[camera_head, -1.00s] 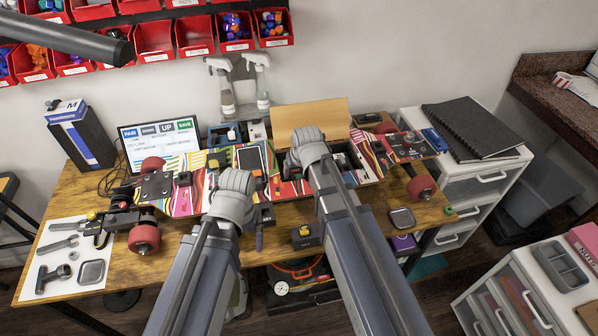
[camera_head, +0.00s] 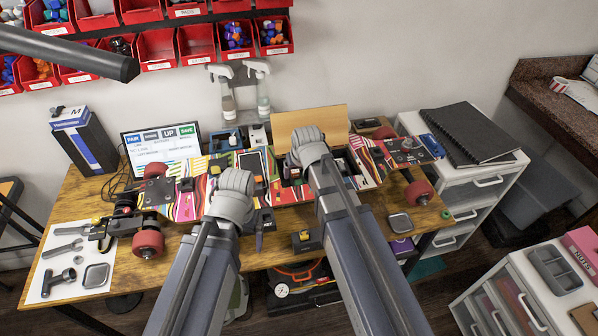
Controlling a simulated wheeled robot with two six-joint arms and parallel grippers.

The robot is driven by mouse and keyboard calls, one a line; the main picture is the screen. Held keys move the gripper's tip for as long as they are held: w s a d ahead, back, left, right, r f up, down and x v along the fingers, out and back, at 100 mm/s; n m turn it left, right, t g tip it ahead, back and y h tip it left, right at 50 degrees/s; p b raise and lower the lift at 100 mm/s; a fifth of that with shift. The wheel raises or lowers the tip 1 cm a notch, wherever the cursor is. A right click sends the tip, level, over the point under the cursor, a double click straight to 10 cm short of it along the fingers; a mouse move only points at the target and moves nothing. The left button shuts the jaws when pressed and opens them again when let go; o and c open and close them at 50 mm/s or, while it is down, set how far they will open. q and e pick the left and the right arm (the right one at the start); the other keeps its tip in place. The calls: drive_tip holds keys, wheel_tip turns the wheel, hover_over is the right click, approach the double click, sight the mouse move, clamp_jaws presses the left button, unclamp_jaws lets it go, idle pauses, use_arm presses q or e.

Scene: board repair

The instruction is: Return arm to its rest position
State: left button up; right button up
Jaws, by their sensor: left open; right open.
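My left arm comes in from the lower left, and its wrist (camera_head: 232,195) is over the front edge of the colourful striped skateboard (camera_head: 187,205). My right arm comes in from the lower middle, and its wrist (camera_head: 309,147) is over the board's open compartment, in front of the raised tan lid (camera_head: 308,124). The fingers of both grippers are largely hidden behind the wrists. I see nothing held by either one. The board lies across the wooden table (camera_head: 180,262) with red wheels (camera_head: 149,243) at its ends.
A white mat with tools (camera_head: 70,265) lies at the table's left. A screen (camera_head: 161,146), a blue-black box (camera_head: 84,140) and spray bottles (camera_head: 263,92) stand behind. A drawer cabinet (camera_head: 470,185) with a black notebook (camera_head: 467,135) stands right. Red bins (camera_head: 157,47) hang above.

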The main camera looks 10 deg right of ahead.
wheel_tip(320, 180, up, 5)
drive_tip(key=p, duration=0.4)
drive_tip(key=shift+f, duration=0.15)
wheel_tip(320, 180, down, 6)
drive_tip(key=b, duration=0.6)
idle(0.3)
